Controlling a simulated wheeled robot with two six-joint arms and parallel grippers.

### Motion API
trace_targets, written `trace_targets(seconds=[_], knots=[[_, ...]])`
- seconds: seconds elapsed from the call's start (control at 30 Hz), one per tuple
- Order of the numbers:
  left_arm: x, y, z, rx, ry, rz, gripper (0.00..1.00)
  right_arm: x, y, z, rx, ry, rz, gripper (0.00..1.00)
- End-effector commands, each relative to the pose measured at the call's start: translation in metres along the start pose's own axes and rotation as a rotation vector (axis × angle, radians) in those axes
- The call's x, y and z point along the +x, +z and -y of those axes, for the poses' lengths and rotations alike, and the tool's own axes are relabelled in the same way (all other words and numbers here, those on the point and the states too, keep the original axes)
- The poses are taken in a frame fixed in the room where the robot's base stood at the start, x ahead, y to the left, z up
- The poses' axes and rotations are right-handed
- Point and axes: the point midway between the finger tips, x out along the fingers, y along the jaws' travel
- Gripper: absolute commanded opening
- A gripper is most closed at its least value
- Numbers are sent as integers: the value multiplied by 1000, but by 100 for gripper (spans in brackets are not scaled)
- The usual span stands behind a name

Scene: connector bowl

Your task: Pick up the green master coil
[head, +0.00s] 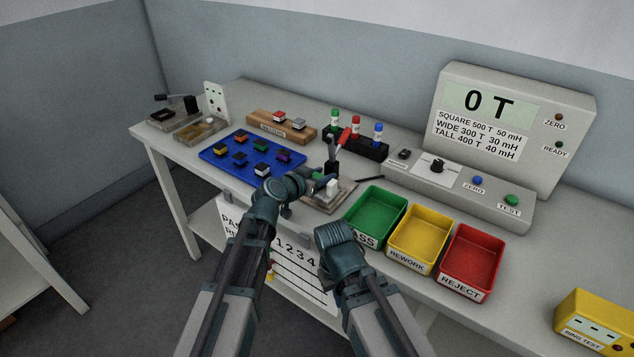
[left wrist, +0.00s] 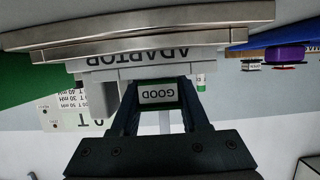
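The green master coil (left wrist: 158,104) is a small dark green block with a GOOD label, upside down in the left wrist view. My left gripper (left wrist: 160,88) has a finger on each side of it, with no clear gap showing, and appears shut on it. The coil is right at the grey block marked ADAPTOR (left wrist: 155,52); I cannot tell whether it still touches it. In the head view my left gripper (head: 312,187) is at the test fixture (head: 340,197), and the coil is hard to make out.
A blue tray (head: 212,153) with several coils lies to the left. Behind are a wooden holder (head: 262,128) with two pieces and a black rack (head: 370,148). Green (head: 376,207), yellow (head: 420,232) and red (head: 470,257) bins stand right of the fixture. The meter (head: 540,110) reads 0 T.

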Motion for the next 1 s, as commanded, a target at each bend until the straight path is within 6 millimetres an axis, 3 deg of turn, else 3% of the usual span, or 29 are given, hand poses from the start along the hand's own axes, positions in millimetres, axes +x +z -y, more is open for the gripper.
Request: trace_targets(seconds=[0.57,1.0], knots=[[-1,-4,0,0,0,0,0,-4,0,0,0,0,0,0],[-14,-37,0,0,0,0,0,-39,2,-4,0,0,0,0]])
